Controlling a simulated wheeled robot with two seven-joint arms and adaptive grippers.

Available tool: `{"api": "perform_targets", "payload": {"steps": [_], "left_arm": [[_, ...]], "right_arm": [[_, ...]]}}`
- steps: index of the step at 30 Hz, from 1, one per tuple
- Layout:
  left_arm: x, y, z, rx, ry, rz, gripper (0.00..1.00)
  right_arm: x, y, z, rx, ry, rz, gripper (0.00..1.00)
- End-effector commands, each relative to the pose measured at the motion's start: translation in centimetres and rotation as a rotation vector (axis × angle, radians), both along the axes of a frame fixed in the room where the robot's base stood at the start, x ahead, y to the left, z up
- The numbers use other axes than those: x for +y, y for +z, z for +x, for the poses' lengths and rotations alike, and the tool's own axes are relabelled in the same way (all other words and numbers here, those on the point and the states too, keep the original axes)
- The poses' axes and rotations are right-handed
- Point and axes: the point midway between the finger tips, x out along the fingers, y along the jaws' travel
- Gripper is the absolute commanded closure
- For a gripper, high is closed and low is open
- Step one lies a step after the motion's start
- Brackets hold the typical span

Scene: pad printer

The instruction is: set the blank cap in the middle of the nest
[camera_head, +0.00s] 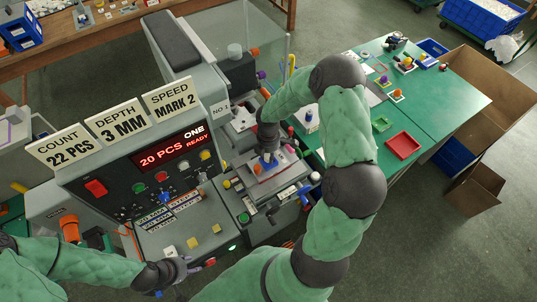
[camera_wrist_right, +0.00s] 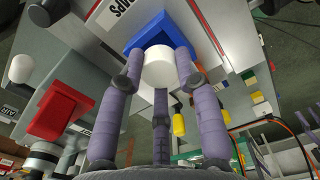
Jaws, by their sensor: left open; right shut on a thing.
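The blank cap (camera_wrist_right: 159,68) is a short white cylinder in the right wrist view. My right gripper (camera_wrist_right: 160,85) is shut on it, with purple fingers around its sides. The blue nest (camera_wrist_right: 165,30) lies just beyond the cap; I cannot tell whether the cap touches it. My left gripper (camera_head: 180,270) is open and empty at the front edge of the control panel, low in the picture.
The pad printer's panel (camera_head: 155,195) with buttons and signs stands to the left of the nest. Small knobs and parts crowd the work table around it. A green table (camera_head: 440,90) with a red tray (camera_head: 403,145) stands at the right, beyond my right arm.

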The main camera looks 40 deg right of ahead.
Motion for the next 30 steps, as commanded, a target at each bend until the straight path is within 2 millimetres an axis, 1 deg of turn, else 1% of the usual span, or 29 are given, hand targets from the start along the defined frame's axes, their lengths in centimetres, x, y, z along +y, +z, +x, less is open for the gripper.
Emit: {"api": "perform_targets", "payload": {"steps": [15,30], "left_arm": [[0.0,-1.0,0.0,0.0,0.0,0.0,0.52],[0.0,-1.0,0.0,0.0,0.0,0.0,0.52]], "right_arm": [[0.0,-1.3,0.0,0.001,0.0,0.0,0.79],[0.1,-1.4,-0.1,0.002,0.0,0.001,0.79]]}}
